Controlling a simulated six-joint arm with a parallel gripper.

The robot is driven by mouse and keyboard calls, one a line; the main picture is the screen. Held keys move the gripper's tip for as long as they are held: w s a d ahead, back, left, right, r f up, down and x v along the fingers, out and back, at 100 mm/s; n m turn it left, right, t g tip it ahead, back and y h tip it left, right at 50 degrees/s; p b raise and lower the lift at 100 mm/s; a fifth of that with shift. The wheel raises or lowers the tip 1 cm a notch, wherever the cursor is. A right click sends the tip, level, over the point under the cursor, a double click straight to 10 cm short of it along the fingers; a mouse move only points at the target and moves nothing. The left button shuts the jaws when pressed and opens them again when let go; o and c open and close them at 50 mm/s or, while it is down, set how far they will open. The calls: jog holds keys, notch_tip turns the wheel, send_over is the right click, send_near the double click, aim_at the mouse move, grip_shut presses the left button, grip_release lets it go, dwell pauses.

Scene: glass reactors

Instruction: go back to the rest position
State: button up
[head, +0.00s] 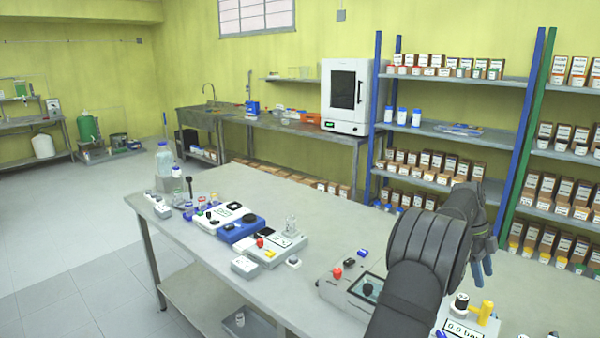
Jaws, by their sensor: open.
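My gripper (482,271) is at the right of the head view, raised above the right part of the grey bench (215,222). It points down and its fingers are apart, with nothing seen between them. My dark arm rises from the bottom edge and bends in front of it, hiding part of the bench. A control box with a dark panel (366,291) stands to the left of the arm. A device with a yellow part (486,312) and a display stands below the gripper, apart from it.
Blue and white instruments (240,229), a clear bottle (165,160) and small items stand along the bench's left half. Shelves with boxed bottles (458,81) stand behind the gripper. A white oven (345,97) sits on the back counter. The bench's middle strip is mostly clear.

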send_near(489, 303)
jog(key=x, duration=0.9)
jog(key=shift+a+r+n+t+h, duration=0.1)
jog(key=shift+n+t+h, duration=0.2)
jog(key=shift+n, duration=0.6)
jog(key=n+t, duration=0.1)
jog(key=n, duration=0.2)
jog(key=n+t+h, duration=0.1)
jog(key=n, duration=0.2)
jog(key=shift+n, duration=0.3)
jog(key=n+t, duration=0.2)
jog(key=n, duration=0.2)
jog(key=shift+s, duration=0.15)
jog(key=shift+n+t+y, duration=0.4)
jog(key=shift+n+t, duration=0.5)
jog(key=shift+n, duration=1.4)
